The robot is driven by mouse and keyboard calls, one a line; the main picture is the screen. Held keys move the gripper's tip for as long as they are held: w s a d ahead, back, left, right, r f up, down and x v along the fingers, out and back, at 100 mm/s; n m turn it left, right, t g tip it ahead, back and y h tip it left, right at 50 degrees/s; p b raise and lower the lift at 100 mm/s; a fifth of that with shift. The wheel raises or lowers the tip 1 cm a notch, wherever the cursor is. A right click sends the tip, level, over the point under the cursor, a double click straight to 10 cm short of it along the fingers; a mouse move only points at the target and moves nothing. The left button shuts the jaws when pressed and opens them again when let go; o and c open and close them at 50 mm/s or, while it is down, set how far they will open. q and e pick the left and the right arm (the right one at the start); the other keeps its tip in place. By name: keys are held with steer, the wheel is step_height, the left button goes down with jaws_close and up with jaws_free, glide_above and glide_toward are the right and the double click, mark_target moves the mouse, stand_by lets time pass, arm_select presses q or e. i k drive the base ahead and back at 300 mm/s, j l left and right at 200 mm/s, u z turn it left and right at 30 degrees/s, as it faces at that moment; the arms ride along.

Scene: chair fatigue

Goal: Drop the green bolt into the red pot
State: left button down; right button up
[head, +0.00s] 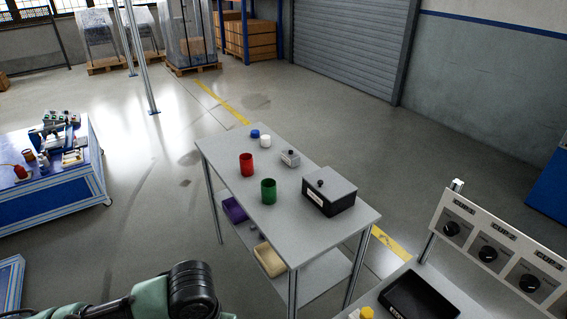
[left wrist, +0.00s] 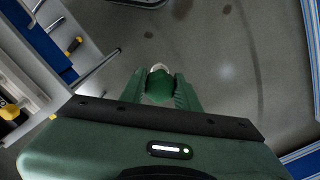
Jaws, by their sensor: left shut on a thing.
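The red pot (head: 246,164) stands upright on the grey table (head: 225,150), left of its middle. A green pot (head: 268,191) stands just in front of it. In the left wrist view my left gripper (left wrist: 160,92) is shut on the green bolt (left wrist: 158,85), held between the two green fingers. A pale part shows at the bolt's far end. Below it in that view is grey floor, and the red pot is not seen there. In the head view my left arm comes in at the bottom left, and its fingers are out of frame. My right gripper is in neither view.
On the table are a dark box (head: 329,197), a small grey box (head: 290,158), a blue cap (head: 255,134) and a white cap (head: 265,141). A lower shelf holds a purple bin (head: 234,210) and a beige bin (head: 270,260). A knob panel (head: 490,250) stands at right.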

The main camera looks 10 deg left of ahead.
mark_target(249, 172)
steer(key=i+j+z, duration=0.45)
steer(key=j, duration=0.2)
steer(key=i+j+z, duration=0.2)
steer(key=j, duration=0.2)
steer(key=i+j+z, duration=0.25)
steer(key=j, duration=0.15)
steer(key=k, duration=0.1)
